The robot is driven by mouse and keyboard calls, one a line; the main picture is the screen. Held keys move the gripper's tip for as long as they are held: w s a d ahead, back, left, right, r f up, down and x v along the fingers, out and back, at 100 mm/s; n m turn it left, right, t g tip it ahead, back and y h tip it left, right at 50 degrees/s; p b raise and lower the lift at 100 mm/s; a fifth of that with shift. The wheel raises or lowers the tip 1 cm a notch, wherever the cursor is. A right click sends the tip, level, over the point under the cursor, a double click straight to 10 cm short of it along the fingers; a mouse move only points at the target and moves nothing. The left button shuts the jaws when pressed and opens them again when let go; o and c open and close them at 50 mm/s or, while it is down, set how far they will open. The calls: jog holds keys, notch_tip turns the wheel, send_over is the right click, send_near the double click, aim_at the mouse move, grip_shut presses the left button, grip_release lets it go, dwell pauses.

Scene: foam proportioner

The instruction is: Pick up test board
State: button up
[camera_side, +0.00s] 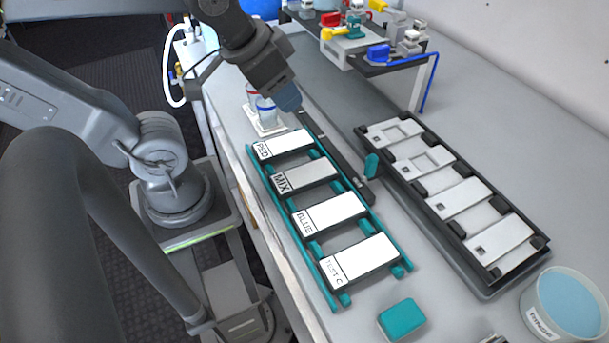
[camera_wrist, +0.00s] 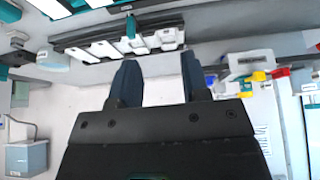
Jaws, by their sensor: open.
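A white board with a label that seems to read TEST C (camera_side: 362,261) lies at the near end of a teal rack (camera_side: 326,286). Boards labelled RED (camera_side: 284,144), MIX (camera_side: 305,176) and BLUE (camera_side: 330,213) lie behind it in the same rack. My gripper (camera_side: 288,97) is above the far end of the rack, apart from the boards. In the wrist view my gripper (camera_wrist: 160,78) has its two dark fingers spread, with nothing between them. The label is not readable in the wrist view.
A black tray (camera_side: 461,231) holding several pale plates stands right of the rack; it also shows in the wrist view (camera_wrist: 80,42). A teal block (camera_side: 401,319) and a tub with blue contents (camera_side: 566,303) are in front. A raised shelf with valves (camera_side: 375,65) stands behind.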

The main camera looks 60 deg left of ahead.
jog(key=shift+o, duration=0.3)
jog(key=o, duration=0.8)
jog(key=g, duration=1)
send_near(307, 173)
jog(key=x, duration=0.3)
jog(key=shift+a+f, duration=0.15)
jog(key=shift+d+x, duration=0.2)
jog(key=shift+x, duration=2.55)
